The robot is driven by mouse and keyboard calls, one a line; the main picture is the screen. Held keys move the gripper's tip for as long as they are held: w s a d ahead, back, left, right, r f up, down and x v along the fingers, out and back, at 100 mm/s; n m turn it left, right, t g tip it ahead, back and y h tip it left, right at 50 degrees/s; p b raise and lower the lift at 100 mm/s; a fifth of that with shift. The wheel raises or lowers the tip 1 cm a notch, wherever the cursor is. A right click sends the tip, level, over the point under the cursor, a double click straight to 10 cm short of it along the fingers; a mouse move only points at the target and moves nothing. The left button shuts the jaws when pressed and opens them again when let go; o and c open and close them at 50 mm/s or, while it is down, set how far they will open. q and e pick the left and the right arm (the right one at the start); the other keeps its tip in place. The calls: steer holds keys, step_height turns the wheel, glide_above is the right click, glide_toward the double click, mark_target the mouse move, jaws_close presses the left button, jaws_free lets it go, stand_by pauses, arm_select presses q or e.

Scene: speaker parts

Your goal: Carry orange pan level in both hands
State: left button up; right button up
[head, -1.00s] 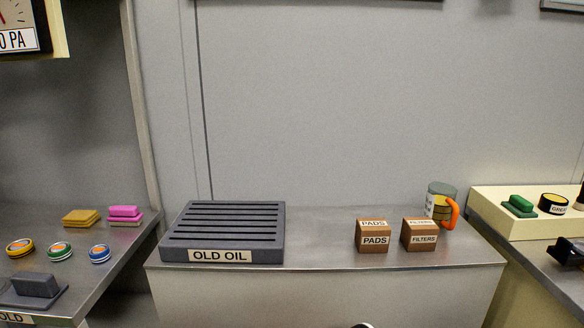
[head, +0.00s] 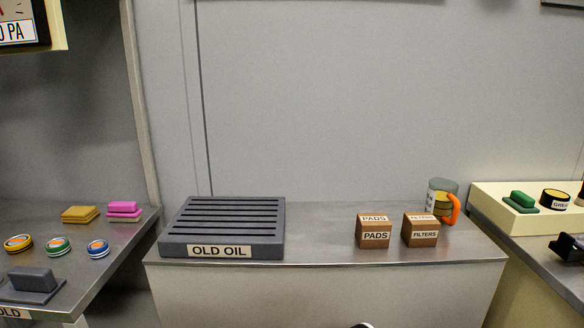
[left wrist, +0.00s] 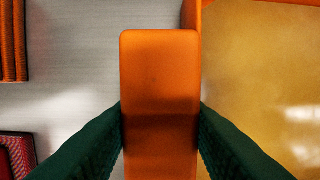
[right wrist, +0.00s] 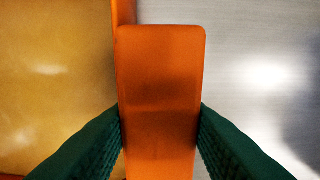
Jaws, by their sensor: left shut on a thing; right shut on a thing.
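The orange pan shows only in the wrist views. In the left wrist view, my left gripper (left wrist: 160,140) is shut on an orange handle (left wrist: 160,60), with a dark green finger on each side. The pan's orange rim and a glossy yellow-brown surface inside it (left wrist: 265,80) lie to the right. In the right wrist view, my right gripper (right wrist: 160,140) is shut on the opposite orange handle (right wrist: 160,60), with the yellow-brown surface (right wrist: 55,80) to the left. The head view shows neither gripper nor the pan. I cannot tell the pan's height or whether it is level.
A dark slatted OLD OIL box (head: 225,225) stands left on the middle counter. PADS (head: 374,231) and FILTERS (head: 421,230) boxes and a measuring jug (head: 440,200) with an orange handle stand right. Counter between is clear. Round tins and sponges sit on the left counter (head: 115,255).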

arm_select(q)
steer(key=o, duration=1.1)
steer(key=shift+r, duration=0.1)
arm_select(e)
steer(key=o, duration=1.1)
steer(key=shift+r, duration=0.1)
arm_select(q)
steer(key=shift+o, duration=0.2)
steer(key=o, duration=0.5)
arm_select(e)
steer(key=o, duration=0.5)
arm_select(q)
steer(key=o, duration=0.5)
arm_select(e)
steer(key=shift+o, duration=0.2)
steer(key=o, duration=0.5)
